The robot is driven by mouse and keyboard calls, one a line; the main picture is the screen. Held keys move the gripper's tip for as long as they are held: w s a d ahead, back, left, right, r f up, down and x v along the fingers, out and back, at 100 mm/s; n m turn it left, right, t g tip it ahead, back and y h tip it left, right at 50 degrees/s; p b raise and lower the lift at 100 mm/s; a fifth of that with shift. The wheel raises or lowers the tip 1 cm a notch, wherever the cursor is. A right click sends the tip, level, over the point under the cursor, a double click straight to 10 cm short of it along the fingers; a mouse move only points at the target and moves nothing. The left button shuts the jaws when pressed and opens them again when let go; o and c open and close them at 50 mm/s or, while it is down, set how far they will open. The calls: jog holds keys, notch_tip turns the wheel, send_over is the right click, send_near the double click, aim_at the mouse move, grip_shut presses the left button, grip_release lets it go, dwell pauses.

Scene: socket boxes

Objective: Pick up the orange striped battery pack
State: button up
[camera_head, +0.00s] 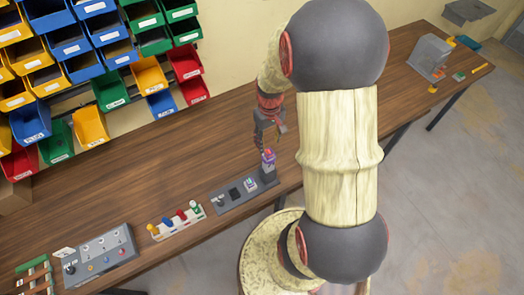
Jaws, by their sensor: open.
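My gripper (264,140) points down over the dark wooden table, near its front edge and beside my large arm links. It looks open, though its fingers are small in the picture. Right below it, a small item with a purple and reddish top (268,155) stands in a dark grey upright holder (268,174). The fingertips are close to that item; I cannot tell whether they touch it. I cannot make out orange stripes on any item, so I cannot say for sure which is the battery pack.
A grey socket board (226,205), a pale rack with several coloured pieces (165,231) and a grey panel (85,268) line the table's front edge. Coloured bins hang on the back wall. A grey box (428,52) stands far right. The table's middle (140,165) is clear.

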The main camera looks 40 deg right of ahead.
aim_at(269, 151)
jog(key=shift+s+f, duration=0.2)
jog(key=shift+f, duration=0.1)
jog(key=shift+w+f, duration=0.25)
jog(key=shift+f, duration=0.7)
jog(key=f, duration=0.5)
jog(key=shift+d+p, duration=0.2)
jog(key=shift+p, duration=0.15)
jog(key=c, duration=0.3)
jog(key=c, duration=0.8)
